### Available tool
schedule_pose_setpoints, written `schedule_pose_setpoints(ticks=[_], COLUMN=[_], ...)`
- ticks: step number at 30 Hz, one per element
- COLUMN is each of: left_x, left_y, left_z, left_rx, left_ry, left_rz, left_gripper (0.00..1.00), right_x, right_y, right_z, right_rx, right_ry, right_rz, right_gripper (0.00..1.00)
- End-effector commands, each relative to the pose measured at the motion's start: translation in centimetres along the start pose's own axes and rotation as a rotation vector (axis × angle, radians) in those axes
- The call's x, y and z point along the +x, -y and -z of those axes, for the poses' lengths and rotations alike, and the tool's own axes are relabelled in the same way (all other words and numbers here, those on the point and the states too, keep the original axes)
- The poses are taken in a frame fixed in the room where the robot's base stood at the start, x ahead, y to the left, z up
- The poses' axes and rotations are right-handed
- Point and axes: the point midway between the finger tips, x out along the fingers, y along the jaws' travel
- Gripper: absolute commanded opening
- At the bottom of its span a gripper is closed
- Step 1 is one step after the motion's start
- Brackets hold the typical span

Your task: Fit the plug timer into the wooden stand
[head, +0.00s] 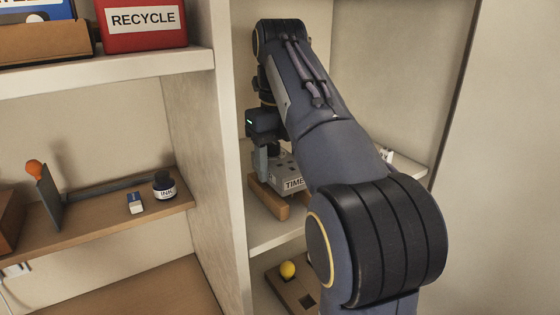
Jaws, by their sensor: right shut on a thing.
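The plug timer (292,183) is a light grey block with dark holes on top and lettering that begins "TIME" on its front. It is on the middle shelf of the right cabinet section, partly hidden behind my right arm. The wooden stand (268,199) shows as light wooden pieces just below and in front of the timer. I cannot tell whether the timer is seated in it or just above it. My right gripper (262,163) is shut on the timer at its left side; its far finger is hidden. My left gripper is out of view.
An upright panel (205,150) separates this section from the left shelf, which holds an ink bottle (164,185) and an eraser (135,203). Below, a wooden board (291,292) bears a yellow ball (287,269). A red recycle box (142,23) stands upper left.

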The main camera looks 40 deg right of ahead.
Motion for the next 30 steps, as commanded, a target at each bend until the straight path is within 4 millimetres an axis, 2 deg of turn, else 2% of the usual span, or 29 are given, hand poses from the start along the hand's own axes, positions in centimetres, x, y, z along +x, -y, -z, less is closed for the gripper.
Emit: schedule_pose_setpoints(ticks=[5,6,11,30], left_x=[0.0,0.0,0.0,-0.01], left_y=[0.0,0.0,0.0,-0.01], left_z=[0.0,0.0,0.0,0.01], left_rx=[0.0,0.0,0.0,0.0], left_ry=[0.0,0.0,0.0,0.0], left_rz=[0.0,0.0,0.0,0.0], left_gripper=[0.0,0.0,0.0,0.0], right_x=[-0.01,-0.02,-0.01,-0.01], right_y=[0.0,0.0,0.0,0.0], right_z=[0.0,0.0,0.0,0.0], right_rx=[0.0,0.0,0.0,0.0], right_ry=[0.001,0.001,0.0,0.0], right_rz=[0.0,0.0,0.0,0.0], right_gripper=[0.28,0.61,0.82,0.82])
